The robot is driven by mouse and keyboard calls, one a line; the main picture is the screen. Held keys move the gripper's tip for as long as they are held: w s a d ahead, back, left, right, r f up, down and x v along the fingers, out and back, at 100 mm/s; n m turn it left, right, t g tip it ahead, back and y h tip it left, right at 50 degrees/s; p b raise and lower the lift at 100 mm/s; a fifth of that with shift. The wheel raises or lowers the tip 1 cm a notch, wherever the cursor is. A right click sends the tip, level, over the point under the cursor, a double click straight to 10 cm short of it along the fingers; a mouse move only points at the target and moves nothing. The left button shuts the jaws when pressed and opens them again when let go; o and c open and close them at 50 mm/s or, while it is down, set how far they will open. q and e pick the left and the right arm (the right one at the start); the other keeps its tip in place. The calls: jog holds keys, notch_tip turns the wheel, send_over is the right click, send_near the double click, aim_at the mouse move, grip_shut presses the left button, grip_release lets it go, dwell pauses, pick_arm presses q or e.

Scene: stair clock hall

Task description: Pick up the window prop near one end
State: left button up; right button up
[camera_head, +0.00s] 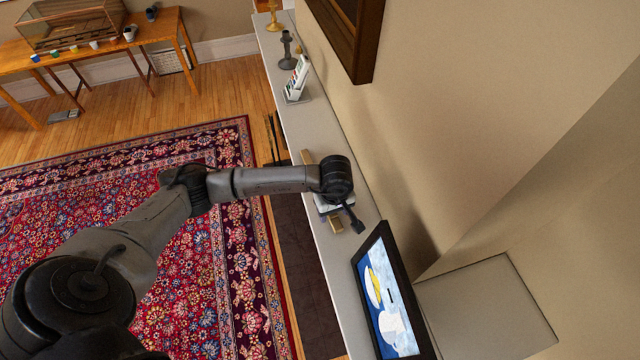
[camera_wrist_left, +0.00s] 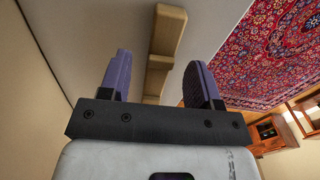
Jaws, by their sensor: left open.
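The window prop, a pale wooden bar, lies on the narrow light shelf (camera_head: 311,124). In the head view its near end (camera_head: 336,224) shows beside my left gripper, and a wooden part (camera_head: 307,157) shows beyond it; my wrist hides the middle. In the left wrist view the prop (camera_wrist_left: 167,35) runs between the fingers, with a wider, stepped section at the top. My left gripper (camera_wrist_left: 160,64) is open above the prop, its purple fingers apart on either side. I cannot tell how high it is. My right gripper is not in view.
A framed picture (camera_head: 386,300) stands on the shelf's near part, close to my left gripper. Farther along are a white card holder (camera_head: 297,80) and a grey candlestick (camera_head: 287,50). The wall (camera_head: 440,130) closely borders the shelf. A patterned rug (camera_head: 190,250) covers the floor.

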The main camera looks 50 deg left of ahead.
pick_arm(q)
jog(key=shift+f, duration=0.8)
jog(key=c, duration=1)
